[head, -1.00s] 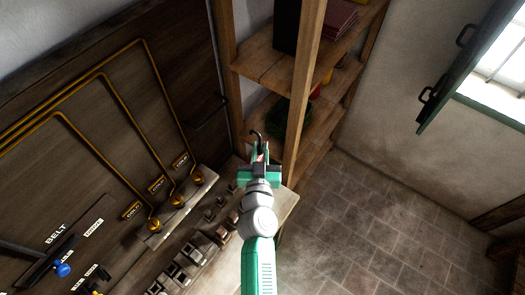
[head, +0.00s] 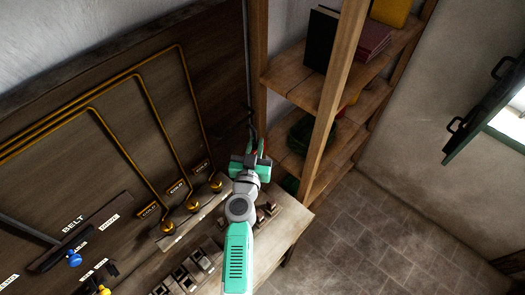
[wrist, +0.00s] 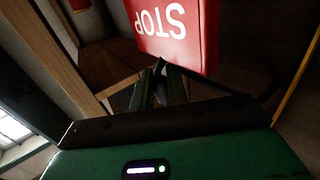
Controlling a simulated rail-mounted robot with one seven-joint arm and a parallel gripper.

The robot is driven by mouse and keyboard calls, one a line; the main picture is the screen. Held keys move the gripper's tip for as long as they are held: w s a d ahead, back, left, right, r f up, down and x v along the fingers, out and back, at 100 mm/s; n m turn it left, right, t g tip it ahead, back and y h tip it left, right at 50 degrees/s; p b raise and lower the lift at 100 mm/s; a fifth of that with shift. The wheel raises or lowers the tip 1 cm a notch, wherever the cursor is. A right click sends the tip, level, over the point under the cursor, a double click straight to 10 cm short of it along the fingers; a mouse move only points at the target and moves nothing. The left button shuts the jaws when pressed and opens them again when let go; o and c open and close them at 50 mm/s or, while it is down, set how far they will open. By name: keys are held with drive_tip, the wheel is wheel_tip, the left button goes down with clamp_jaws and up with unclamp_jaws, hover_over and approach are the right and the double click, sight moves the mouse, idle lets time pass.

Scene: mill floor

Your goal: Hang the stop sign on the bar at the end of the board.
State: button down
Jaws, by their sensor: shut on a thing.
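The red stop sign (wrist: 176,32) shows large in the wrist view, with its white letters upside down. My gripper (wrist: 160,88) is shut on the sign's dark hanger, which runs between the fingers. In the head view my gripper (head: 251,150) is at the right end of the board (head: 222,95), and the sign is almost wholly hidden there. A dark hook shape (head: 250,118) stands just beyond the fingers, near the board's end. The bar is hard to pick out from it, and I cannot tell whether hook and bar touch.
A wooden shelf unit (head: 335,90) with books stands close to the right of my gripper. Brass pipes (head: 185,75) and valves labelled COLD (head: 216,184) are on the board to the left. A bench with switches (head: 190,275) lies below. The floor at right is clear.

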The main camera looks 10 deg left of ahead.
drive_tip(key=w+a+f+b, duration=0.2)
drive_tip(key=a+b, duration=0.3)
drive_tip(key=shift+w+f, duration=0.25)
drive_tip(key=shift+w, duration=0.05)
idle(0.4)
drive_tip(key=c, duration=1.3)
unclamp_jaws()
drive_tip(key=s+p, duration=0.4)
drive_tip(key=s, duration=0.3)
drive_tip(key=shift+s+d, duration=0.4)
drive_tip(key=shift+r, duration=0.1)
